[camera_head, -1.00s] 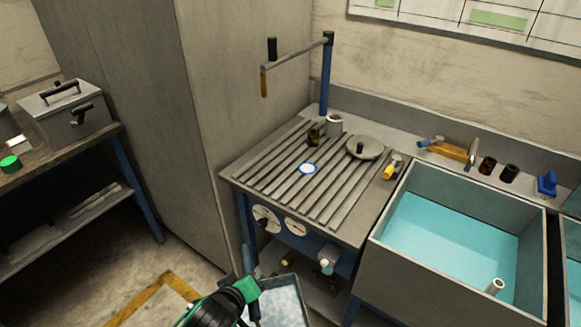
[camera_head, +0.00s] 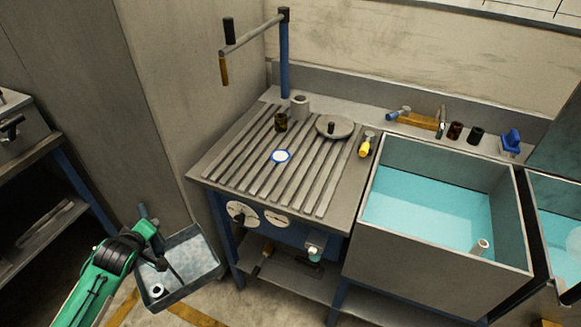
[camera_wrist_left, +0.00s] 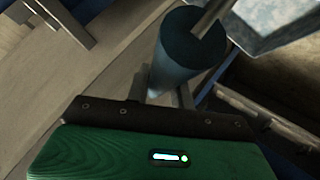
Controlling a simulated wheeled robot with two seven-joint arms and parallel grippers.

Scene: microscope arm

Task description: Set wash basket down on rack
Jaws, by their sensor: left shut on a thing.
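The wash basket (camera_head: 207,247), a shallow blue-grey tray with a pale bottom, hangs at the lower left in the head view. A small white ring-shaped part lies in its near corner. My left gripper (camera_head: 157,240) is at its left side. In the left wrist view, my left gripper (camera_wrist_left: 165,92) is shut on a thick blue-grey cylindrical grip (camera_wrist_left: 185,60), and part of the basket (camera_wrist_left: 275,22) shows beyond. The slatted rack (camera_head: 245,165) is the ribbed bench top, to the right of and above the basket. My right gripper is not in view.
A blue post (camera_head: 284,55) with a crank arm stands behind. A water-filled sink (camera_head: 430,205) adjoins at right. The front slats are clear.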

